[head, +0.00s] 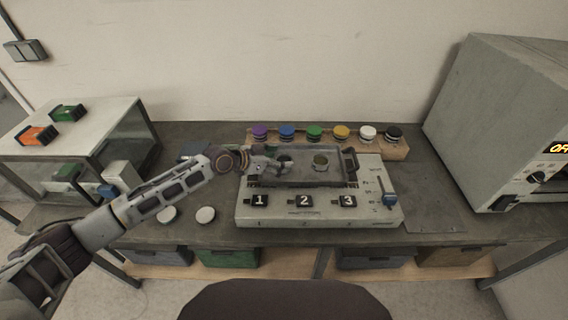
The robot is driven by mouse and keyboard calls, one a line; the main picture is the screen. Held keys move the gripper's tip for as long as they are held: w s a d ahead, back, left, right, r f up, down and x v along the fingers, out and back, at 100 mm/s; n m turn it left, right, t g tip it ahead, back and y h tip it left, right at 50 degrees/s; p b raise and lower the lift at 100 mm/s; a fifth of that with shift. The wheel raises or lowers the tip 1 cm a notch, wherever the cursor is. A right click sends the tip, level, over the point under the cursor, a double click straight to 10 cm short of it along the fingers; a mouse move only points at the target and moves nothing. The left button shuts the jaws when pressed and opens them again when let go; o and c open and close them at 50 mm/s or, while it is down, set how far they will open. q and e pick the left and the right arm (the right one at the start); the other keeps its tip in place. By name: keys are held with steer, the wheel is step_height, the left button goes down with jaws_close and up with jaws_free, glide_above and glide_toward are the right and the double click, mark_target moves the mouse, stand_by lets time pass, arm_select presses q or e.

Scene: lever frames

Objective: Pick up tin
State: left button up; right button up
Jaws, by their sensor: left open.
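A small round tin (320,161) with a dark top stands in the grey tray (310,181) on top of the numbered device. A second dark round thing (285,160) is in the tray to its left, partly beside my fingers; I cannot tell whether it is a tin or an opening. My left gripper (277,166) is open at the tray's left part, close to that second round thing and apart from the tin on the right. My right gripper is not in view.
The pale device (381,210) has keys 1, 2 and 3 and a blue-knobbed slider. A wooden rack (398,151) behind holds several colour-topped pots. Two white discs (205,214) lie front left. A large grey oven-like box (500,120) stands right.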

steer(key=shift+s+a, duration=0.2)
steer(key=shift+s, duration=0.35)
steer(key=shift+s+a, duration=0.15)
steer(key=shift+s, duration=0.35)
